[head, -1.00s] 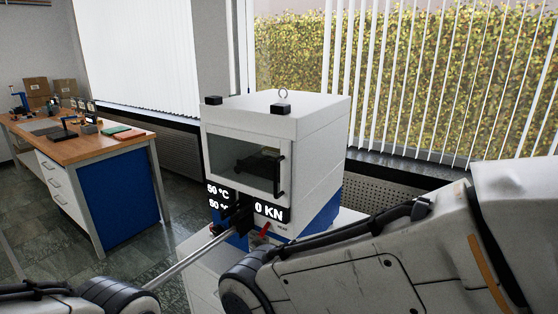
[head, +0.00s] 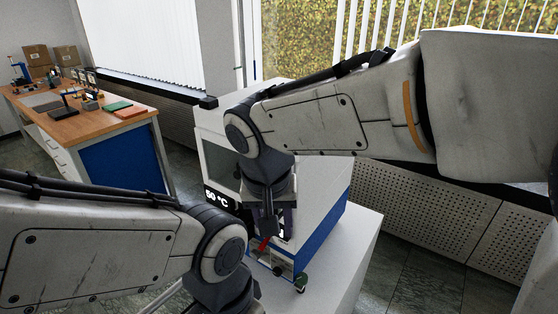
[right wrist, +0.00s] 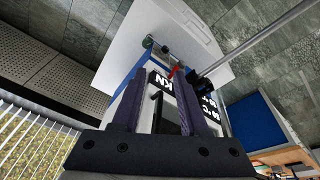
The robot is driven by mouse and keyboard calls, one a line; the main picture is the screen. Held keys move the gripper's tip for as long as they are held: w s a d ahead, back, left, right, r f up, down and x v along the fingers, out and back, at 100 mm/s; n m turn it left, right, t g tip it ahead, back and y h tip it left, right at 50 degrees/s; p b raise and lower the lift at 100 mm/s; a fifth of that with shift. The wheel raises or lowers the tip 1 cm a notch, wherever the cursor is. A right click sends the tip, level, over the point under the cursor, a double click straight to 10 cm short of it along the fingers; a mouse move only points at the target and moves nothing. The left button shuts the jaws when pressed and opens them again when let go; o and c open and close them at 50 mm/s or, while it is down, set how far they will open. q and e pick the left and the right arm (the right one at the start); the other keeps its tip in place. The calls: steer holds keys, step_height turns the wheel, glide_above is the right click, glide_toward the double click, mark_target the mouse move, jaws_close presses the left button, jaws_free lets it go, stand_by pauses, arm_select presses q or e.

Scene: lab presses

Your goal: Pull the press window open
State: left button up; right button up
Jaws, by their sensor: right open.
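The press (head: 318,205) is a white box with a blue base, standing on a white stand. Its dark window (head: 222,165) is partly seen at the left of its front and looks closed; my right arm hides the rest in the head view. My right gripper (head: 268,215) points down in front of the press. In the right wrist view, my right gripper (right wrist: 163,70) is open, with the black window handle (right wrist: 156,108) seen between its fingers; I cannot tell whether they touch. My left wrist is low in front, its fingers below the head view's edge.
A red lever (head: 264,243) and a green knob (head: 301,284) sit low on the press. A long metal rod (right wrist: 262,36) sticks out from the press front. A workbench (head: 75,125) stands far left. The stand top (head: 345,250) is bare at right.

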steer(key=w+a+r+m+t+h+p, duration=0.1)
steer(key=w+r+m+p, duration=0.25)
steer(key=w+r, duration=0.4)
arm_select(q)
step_height(320, 180, up, 7)
steer(key=p, duration=0.1)
arm_select(e)
steer(key=shift+m, duration=0.45)
steer(key=x, duration=0.9)
steer(key=shift+w+a+f, duration=0.1)
steer(key=shift+w+f, duration=0.05)
steer(key=shift+f, duration=0.05)
jaws_close()
steer(key=shift+t, duration=0.3)
